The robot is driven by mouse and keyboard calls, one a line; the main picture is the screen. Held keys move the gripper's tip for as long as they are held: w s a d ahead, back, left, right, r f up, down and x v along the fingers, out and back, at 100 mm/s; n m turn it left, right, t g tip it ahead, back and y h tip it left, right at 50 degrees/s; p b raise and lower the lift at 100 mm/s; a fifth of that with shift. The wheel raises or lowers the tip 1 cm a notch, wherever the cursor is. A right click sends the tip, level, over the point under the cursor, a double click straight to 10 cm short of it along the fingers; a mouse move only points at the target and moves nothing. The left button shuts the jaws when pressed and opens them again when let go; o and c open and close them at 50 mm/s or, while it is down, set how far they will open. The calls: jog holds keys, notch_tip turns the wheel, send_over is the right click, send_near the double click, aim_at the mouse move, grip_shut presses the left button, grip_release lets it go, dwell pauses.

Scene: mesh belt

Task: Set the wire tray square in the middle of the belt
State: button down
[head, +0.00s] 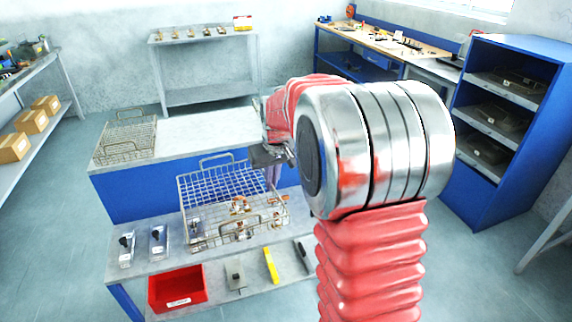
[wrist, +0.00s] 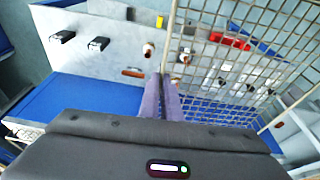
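A wire tray (head: 222,187) with upright loop handles hangs in front of a blue-sided unit, above a grey shelf. In the wrist view its mesh (wrist: 240,60) fills the right side and stands steeply across the picture. My gripper (head: 270,156) is at the tray's far right edge. In the wrist view my fingers (wrist: 164,95) are close together on the tray's rim wire. The pale top (head: 200,132) of the blue-sided unit lies behind the tray; I cannot tell whether it is the belt. My arm hides its right part.
A second wire tray (head: 126,138) sits on the left end of the pale top. The shelf below holds small fixtures (head: 158,243), a red bin (head: 177,288) and a yellow tool (head: 271,265). A blue rack (head: 505,130) stands right. The middle of the pale top looks clear.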

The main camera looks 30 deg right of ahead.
jog(key=s+a+f+n, duration=0.1)
jog(key=a+f, duration=0.8)
jog(key=shift+a, duration=0.35)
jog(key=shift+d, duration=0.1)
